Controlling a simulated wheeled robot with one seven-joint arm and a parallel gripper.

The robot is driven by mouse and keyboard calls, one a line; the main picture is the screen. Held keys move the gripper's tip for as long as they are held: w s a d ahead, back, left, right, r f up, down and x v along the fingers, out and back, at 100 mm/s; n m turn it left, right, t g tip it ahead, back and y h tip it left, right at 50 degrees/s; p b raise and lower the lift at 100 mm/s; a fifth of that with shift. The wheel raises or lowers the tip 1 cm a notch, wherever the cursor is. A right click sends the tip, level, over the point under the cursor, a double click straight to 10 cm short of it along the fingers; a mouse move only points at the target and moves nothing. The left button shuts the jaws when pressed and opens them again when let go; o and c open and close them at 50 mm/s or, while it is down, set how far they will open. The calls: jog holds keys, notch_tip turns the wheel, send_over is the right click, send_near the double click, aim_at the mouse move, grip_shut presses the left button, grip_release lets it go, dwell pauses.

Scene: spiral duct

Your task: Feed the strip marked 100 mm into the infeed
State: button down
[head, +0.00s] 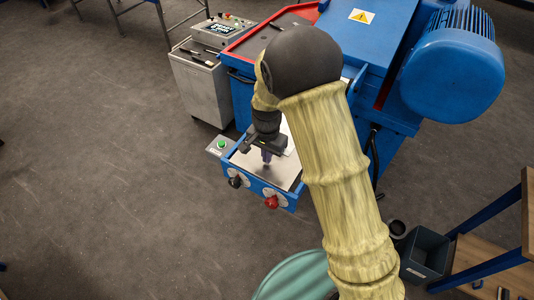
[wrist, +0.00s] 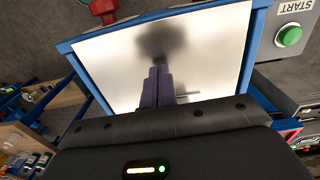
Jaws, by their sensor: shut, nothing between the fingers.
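The blue machine (head: 368,30) stands at the top of the head view. A blue-framed tray with a bright metal surface (head: 286,178) sticks out from its front. The same metal surface (wrist: 205,55) fills the middle of the wrist view. My gripper (head: 267,158) is over this surface, pointing down, its purple fingers (wrist: 158,76) shut together with nothing between them. A dark blurred reflection or shadow lies beyond the fingertips. I cannot tell whether they touch the metal. No strip marked 100 mm can be made out, and my arm hides part of the machine's front.
A green START button (wrist: 290,36) sits beside the tray. A black knob (head: 236,181) and a red knob (head: 271,203) are on its front. A grey cabinet with a control panel (head: 222,30) stands left. A dark bin (head: 425,253) is lower right.

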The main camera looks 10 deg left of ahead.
notch_tip(320, 180, up, 10)
jog(key=b, duration=0.2)
jog(key=shift+w+f+b, duration=0.25)
jog(key=shift+w+b, duration=0.05)
jog(key=shift+w, duration=0.05)
jog(key=shift+d, duration=0.15)
jog(key=shift+d, duration=0.1)
jog(key=s+d+f+n+t+b, duration=0.1)
jog(key=s+d+n, duration=0.1)
jog(key=s+d, duration=0.5)
jog(key=s+d+f+n+t+b, duration=0.1)
jog(key=s+d, duration=0.5)
jog(key=d, duration=0.9)
jog(key=shift+s+f+n+t+b, duration=0.25)
jog(key=shift+s+n+t+b, duration=0.15)
jog(key=shift+n, duration=0.4)
